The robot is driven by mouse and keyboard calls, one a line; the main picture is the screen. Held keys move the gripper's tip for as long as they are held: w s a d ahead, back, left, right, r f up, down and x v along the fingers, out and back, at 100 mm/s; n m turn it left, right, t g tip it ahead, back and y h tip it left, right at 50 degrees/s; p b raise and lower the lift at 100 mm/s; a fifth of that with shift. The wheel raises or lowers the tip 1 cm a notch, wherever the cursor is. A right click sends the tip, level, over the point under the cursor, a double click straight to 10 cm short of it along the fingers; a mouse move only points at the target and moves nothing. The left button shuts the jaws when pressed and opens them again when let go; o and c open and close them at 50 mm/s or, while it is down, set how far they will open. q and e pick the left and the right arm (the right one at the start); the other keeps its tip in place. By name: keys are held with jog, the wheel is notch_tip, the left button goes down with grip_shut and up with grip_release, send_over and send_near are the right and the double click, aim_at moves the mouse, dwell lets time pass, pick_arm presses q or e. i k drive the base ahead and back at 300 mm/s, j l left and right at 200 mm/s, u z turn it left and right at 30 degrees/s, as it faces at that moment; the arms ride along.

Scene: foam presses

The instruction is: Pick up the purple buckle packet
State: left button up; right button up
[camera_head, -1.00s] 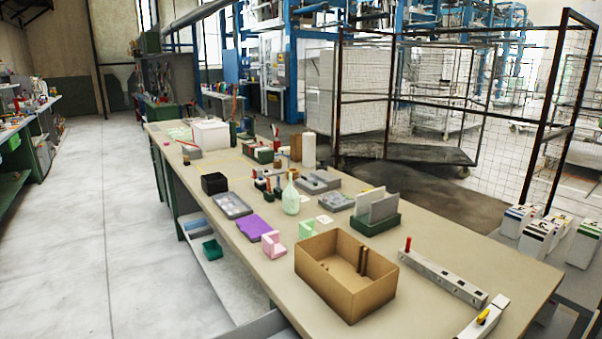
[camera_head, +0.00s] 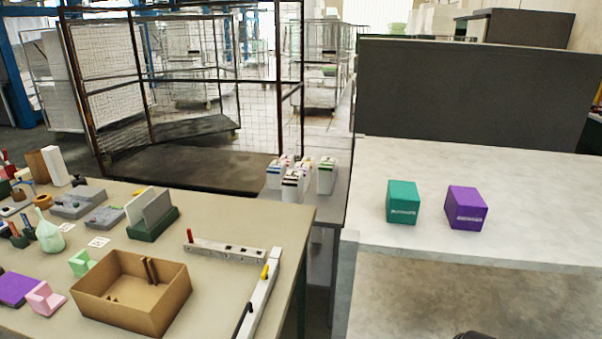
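A purple box-shaped packet (camera_head: 466,208) with a pale label on its front stands on the light grey worktop at the right. A teal packet (camera_head: 403,202) of similar size stands just left of it, with a small gap between them. A flat purple piece (camera_head: 17,288) also lies on the beige table at the far left. Neither of my grippers can be made out. A small dark rounded shape shows at the bottom edge below the purple packet; I cannot tell what it is.
The light grey worktop (camera_head: 540,205) is otherwise clear, with a dark panel (camera_head: 475,95) behind it. The beige table (camera_head: 225,290) at left holds a cardboard box (camera_head: 133,293) and a metal bar corner. White containers (camera_head: 326,176) stand on a grey table between. A wire cage stands behind.

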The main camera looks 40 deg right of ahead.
aim_at(465, 208)
jog(key=k+l+z, duration=0.25)
jog(key=k+j+z, duration=0.1)
jog(key=z, duration=2.9)
jog(key=l, duration=0.1)
